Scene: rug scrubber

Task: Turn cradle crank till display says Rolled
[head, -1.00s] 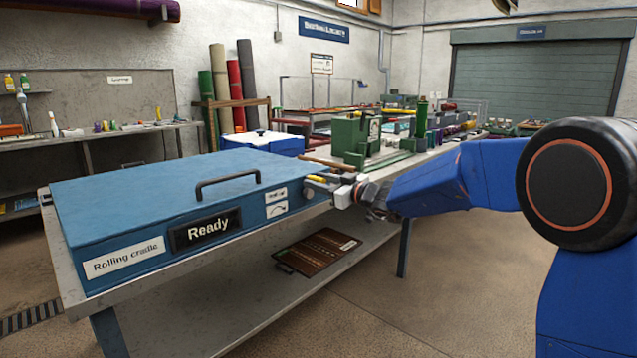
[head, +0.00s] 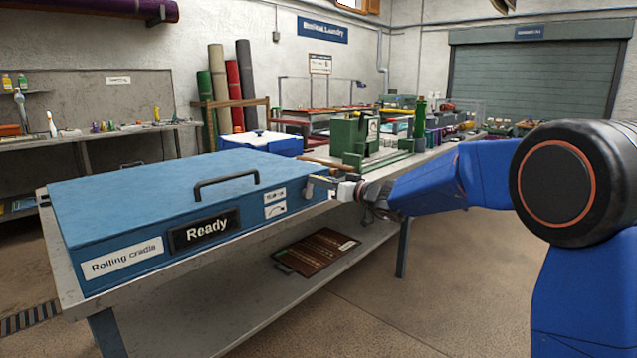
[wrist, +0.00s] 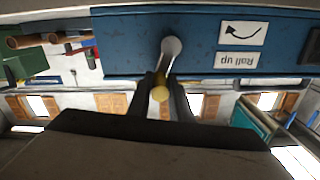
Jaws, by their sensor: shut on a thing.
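The blue rolling cradle (head: 120,207) lies closed on the grey bench, with a black handle on its lid. Its display (head: 205,230) reads "Ready". My gripper (head: 338,188) is at the cradle's right end. In the wrist view, my gripper (wrist: 162,92) has its two dark fingers closed around the crank's yellowish knob (wrist: 160,93). Much of the crank is hidden by the gripper in the head view.
A green machine (head: 352,136) and several bottles and tools stand on the bench behind my gripper. A blue-and-white box (head: 262,143) is behind the cradle. A brown rug board (head: 317,251) lies on the bench's lower shelf. The floor at the front right is open.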

